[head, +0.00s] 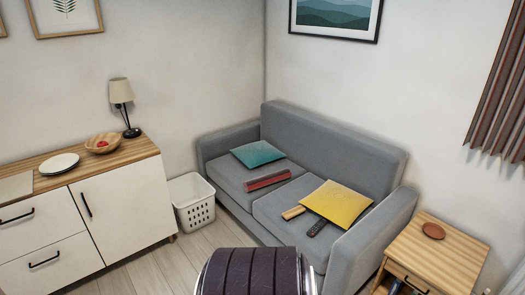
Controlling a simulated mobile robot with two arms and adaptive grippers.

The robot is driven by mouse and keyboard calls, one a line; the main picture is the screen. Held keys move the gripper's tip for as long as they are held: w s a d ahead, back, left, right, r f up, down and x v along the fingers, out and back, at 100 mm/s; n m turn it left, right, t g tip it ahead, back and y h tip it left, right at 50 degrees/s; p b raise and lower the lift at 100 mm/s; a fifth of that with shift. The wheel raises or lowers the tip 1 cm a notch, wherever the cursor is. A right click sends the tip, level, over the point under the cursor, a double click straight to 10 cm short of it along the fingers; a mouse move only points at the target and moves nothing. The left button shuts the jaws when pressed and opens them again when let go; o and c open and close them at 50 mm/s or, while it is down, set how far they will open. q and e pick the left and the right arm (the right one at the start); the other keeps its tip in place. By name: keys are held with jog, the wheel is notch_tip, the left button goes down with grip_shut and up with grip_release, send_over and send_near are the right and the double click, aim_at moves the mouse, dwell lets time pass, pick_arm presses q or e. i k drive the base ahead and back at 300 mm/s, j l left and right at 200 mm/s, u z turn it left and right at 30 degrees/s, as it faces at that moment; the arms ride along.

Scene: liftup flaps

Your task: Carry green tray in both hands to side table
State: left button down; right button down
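The side table (445,254) is a small light-wood table with a drawer front and a dark handle. It stands at the right, beside the sofa's right arm. A round reddish-brown coaster (433,231) lies on its top, and the rest of the visible top is bare. I see no green tray in this view. Neither of my grippers shows, so I cannot see whether they hold anything.
A grey sofa (225,170) holds teal (257,154) and yellow (337,202) cushions, and several small items. A white basket (191,203) stands between it and the white sideboard (125,212). Pale floor (187,260) is open in front of the sideboard.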

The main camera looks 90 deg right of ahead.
aim_at(433, 258)
jog(key=z, duration=4.1)
jog(key=i+j+z, duration=0.1)
jog(key=i+z, duration=0.2)
jog(key=i, duration=0.35)
jog(key=i+j, duration=0.15)
jog(key=i, duration=0.55)
jog(key=i+j, duration=0.15)
jog(key=i, duration=0.6)
